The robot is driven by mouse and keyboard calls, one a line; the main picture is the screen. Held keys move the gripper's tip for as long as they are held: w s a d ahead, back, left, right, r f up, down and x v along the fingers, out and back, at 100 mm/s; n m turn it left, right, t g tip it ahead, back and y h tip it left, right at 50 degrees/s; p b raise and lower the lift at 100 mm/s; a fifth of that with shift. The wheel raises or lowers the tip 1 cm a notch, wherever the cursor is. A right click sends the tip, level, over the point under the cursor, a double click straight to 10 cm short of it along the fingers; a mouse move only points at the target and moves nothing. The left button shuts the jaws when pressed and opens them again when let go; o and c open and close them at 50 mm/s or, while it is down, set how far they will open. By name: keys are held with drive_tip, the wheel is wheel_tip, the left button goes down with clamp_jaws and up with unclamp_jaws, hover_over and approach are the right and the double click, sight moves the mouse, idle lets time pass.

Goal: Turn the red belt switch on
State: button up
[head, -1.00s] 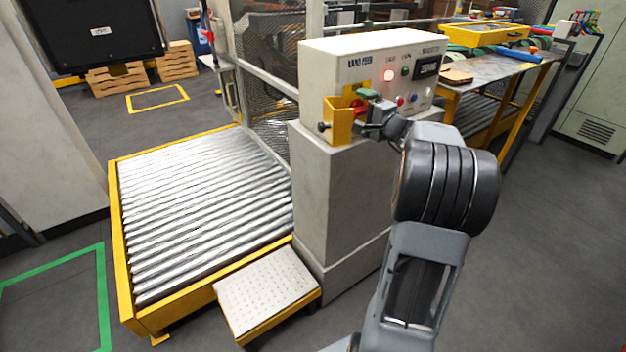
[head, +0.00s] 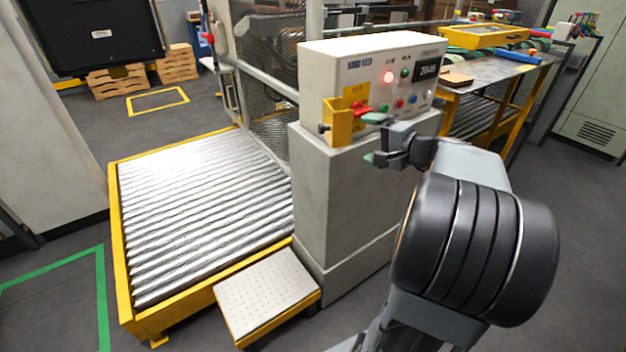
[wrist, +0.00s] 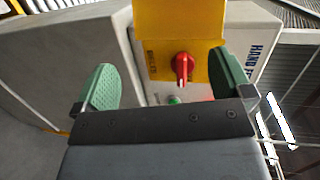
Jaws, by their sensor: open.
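The red switch (head: 362,108) is a rotary knob on a yellow bracket (head: 337,122) at the left end of the control box. In the wrist view, the red knob (wrist: 182,67) shows on the yellow plate (wrist: 200,18), its handle roughly upright in the picture. My gripper (head: 373,140) is open and empty, with green fingertips apart, just to the right of and below the knob in the head view. In the wrist view, my gripper (wrist: 164,82) has the knob in the gap between its fingers, nearer the right one, with space around it.
The cream control box (head: 345,55) stands on a grey pedestal (head: 340,190). A roller conveyor (head: 200,215) and a perforated step (head: 265,290) lie to the left. A workbench (head: 490,68) is behind right.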

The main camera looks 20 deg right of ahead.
drive_tip(key=s+a+f+n+g+p, duration=0.1)
drive_tip(key=s+a+n+g+p, duration=0.2)
drive_tip(key=a, duration=0.6)
drive_tip(key=s+a+f+n+g+p, duration=0.1)
drive_tip(key=s+a+n+g+p, duration=0.2)
drive_tip(key=a+g, duration=0.3)
drive_tip(key=shift+s+a+f+n, duration=0.15)
drive_tip(key=shift+s+a+n, duration=0.5)
drive_tip(key=shift+a, duration=1.1)
drive_tip(key=shift+w, duration=0.25)
drive_tip(key=s+a+f+n+g+h+p, duration=0.1)
drive_tip(key=s+a+f+n+g+h, duration=0.1)
drive_tip(key=s+n+h, duration=0.3)
drive_tip(key=shift+s+a+f+n+p, duration=0.4)
drive_tip(key=shift+s+a+f+n, duration=0.3)
drive_tip(key=shift+s, duration=0.3)
drive_tip(key=shift+d+r, duration=0.15)
